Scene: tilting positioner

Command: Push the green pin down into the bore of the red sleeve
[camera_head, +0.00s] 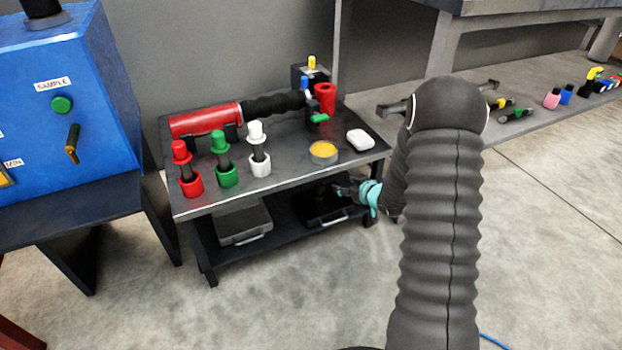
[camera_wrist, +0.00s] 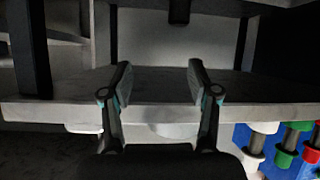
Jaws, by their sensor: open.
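The green pin (camera_head: 219,143) has a wide green head and a dark shaft. It stands upright in a green base (camera_head: 227,177) on the table, between a red and a white pin. The red sleeve (camera_head: 324,93) stands at the table's back right beside a dark fixture, its dark bore facing up. My gripper (camera_head: 346,190) is low at the table's front right, below the tabletop level and well apart from pin and sleeve. In the wrist view its two fingers (camera_wrist: 160,85) are spread with nothing between them. Small white, red and green parts show at that view's lower right.
A blue cabinet (camera_head: 60,70) stands left. Floor in front is clear.

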